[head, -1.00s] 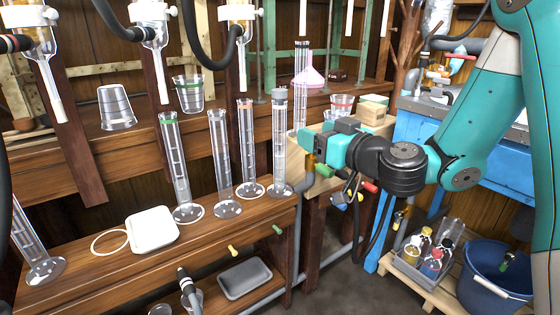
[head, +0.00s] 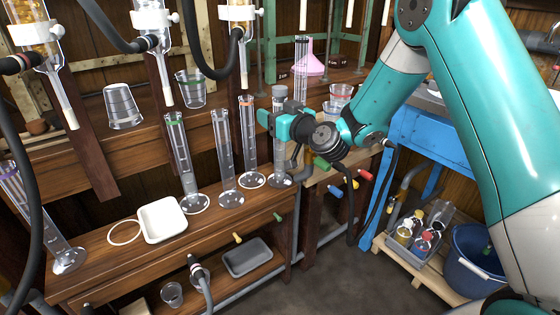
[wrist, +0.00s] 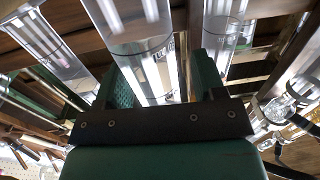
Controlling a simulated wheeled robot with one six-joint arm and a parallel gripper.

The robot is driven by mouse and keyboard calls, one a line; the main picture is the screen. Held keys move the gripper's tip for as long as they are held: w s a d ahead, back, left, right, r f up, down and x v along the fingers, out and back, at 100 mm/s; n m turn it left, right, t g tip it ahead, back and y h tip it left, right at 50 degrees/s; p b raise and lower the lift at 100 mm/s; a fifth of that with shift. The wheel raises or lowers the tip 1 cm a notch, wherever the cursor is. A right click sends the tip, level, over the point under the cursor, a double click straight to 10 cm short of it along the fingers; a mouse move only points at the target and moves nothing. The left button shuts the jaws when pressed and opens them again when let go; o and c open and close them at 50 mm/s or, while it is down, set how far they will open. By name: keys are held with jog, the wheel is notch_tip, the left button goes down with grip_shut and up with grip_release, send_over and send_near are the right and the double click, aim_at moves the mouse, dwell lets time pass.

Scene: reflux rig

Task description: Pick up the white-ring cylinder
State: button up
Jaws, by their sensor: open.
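Several clear graduated cylinders stand on the wooden bench in the head view. One has a green ring (head: 175,117) and one an orange ring (head: 247,101). Between them stands a cylinder with a pale, clear-looking top (head: 227,160); another at the right has a grey-white top (head: 279,91). I cannot tell for sure which bears the white ring. My gripper (head: 264,121) is open, in front of the right-hand cylinder's upper part and pointing left near the orange-ring one. In the wrist view, a clear cylinder (wrist: 130,25) lies ahead of the open jaws (wrist: 163,75), with others on both sides.
A tilted purple-ring cylinder (head: 42,220) stands at far left. A white dish (head: 162,221) and a ring (head: 124,233) lie on the bench's left part. Glass columns (head: 152,50) and hoses hang above. A beaker (head: 191,90) stands on the shelf behind.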

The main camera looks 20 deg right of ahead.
jog(key=c, duration=1.1)
grip_shut()
jog(key=shift+r, duration=0.1)
